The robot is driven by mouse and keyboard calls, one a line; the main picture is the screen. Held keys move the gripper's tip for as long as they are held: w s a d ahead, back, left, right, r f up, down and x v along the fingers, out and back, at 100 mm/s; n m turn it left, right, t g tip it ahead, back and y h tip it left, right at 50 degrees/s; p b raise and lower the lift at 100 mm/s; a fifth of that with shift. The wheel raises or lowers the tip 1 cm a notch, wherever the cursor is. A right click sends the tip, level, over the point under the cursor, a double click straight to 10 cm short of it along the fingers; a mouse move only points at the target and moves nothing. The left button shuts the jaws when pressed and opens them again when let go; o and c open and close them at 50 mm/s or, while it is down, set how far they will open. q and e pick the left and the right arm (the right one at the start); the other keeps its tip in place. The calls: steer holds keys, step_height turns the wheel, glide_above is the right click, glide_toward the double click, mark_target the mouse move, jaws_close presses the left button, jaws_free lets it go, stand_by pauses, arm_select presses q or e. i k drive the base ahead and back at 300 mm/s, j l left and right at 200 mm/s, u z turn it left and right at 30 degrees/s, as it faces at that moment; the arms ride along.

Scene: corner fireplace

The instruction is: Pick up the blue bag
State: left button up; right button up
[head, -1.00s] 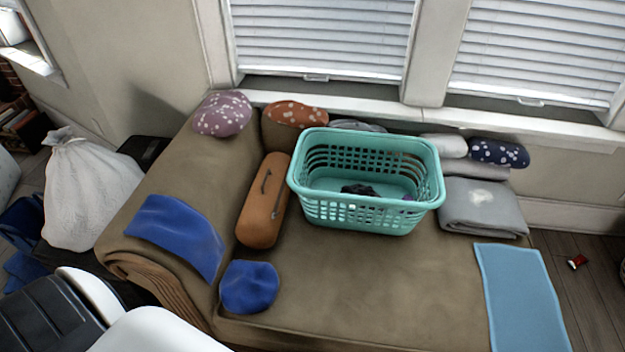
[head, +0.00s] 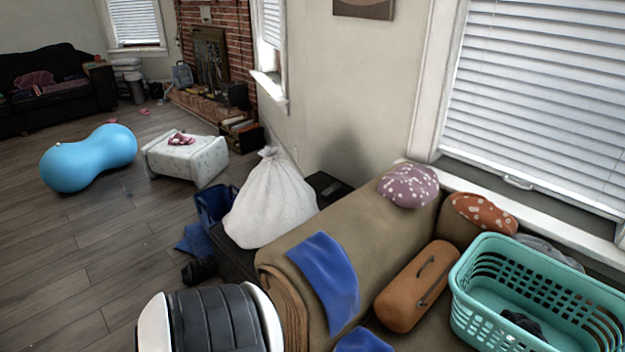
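A dark blue, soft bag-like thing (head: 213,204) is on the floor left of the white sack, partly hidden by it. More blue fabric (head: 194,240) lies on the floor just in front of it. A small grey-blue bag (head: 182,75) stands far off by the brick fireplace. I cannot tell for sure which of these is the blue bag. Neither of my grippers is in view.
A full white sack (head: 268,205) stands beside the brown sofa (head: 285,262), which holds a blue cloth (head: 325,275), an orange bolster (head: 415,288) and a teal basket (head: 545,290). A blue peanut ball (head: 88,158) and a white ottoman (head: 186,160) stand on otherwise open wooden floor.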

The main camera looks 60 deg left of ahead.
mark_target(212, 203)
steer(key=u, duration=2.75)
steer(key=i+j, duration=0.2)
steer(key=i, duration=0.25)
steer(key=i+j, duration=0.25)
steer(key=i, duration=0.2)
steer(key=i+j+u, duration=0.1)
steer(key=i, duration=0.3)
steer(key=i+j, duration=0.25)
steer(key=i, duration=0.2)
